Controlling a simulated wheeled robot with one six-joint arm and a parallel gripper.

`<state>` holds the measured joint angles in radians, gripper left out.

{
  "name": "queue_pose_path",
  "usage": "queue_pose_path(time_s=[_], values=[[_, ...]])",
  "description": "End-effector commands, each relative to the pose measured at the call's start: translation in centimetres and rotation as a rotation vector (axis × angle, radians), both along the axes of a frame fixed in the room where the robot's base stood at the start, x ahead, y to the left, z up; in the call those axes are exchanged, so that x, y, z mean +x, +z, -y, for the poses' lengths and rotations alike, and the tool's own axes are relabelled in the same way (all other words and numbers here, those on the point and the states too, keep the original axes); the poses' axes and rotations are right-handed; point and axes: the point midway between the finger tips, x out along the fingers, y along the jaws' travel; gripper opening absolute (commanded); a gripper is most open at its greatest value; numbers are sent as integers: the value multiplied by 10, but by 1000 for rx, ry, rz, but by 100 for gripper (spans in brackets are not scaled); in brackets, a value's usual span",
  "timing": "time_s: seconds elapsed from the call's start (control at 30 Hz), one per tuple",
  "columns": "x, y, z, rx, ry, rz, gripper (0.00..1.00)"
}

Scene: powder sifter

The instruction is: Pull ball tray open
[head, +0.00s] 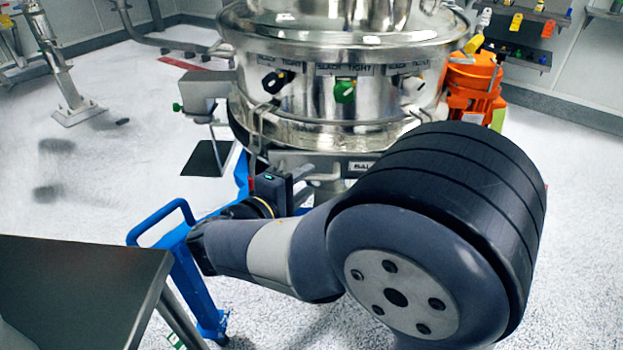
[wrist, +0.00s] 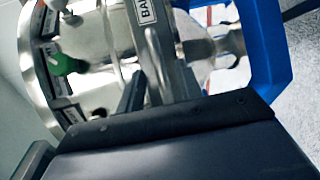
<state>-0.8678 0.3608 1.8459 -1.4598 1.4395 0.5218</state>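The ball tray's front, with a pale label starting "BAL" (wrist: 146,12), shows at the top of the wrist view. In the head view its label (head: 362,166) sits low on the steel sifter (head: 330,100), partly hidden by my arm. My gripper (wrist: 146,82) points at the tray front from close by. Its dark fingers overlap grey metal just below the label. I cannot tell whether they touch or hold it, or how far apart they are.
A blue frame (head: 185,250) stands beside my wrist; it also shows in the wrist view (wrist: 262,45). A dark table (head: 80,285) is at the lower left. A green knob (head: 344,91) and an orange unit (head: 472,88) are on the sifter. Floor at left is mostly clear.

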Motion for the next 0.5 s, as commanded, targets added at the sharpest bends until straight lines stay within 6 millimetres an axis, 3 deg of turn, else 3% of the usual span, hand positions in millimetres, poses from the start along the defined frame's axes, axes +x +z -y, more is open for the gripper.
queue_pose_path(time_s=[0.2, 0.5], values=[[19, -5, 15, 0, -2, -1, 34], [24, -5, 19, 0, 0, 0, 34]])
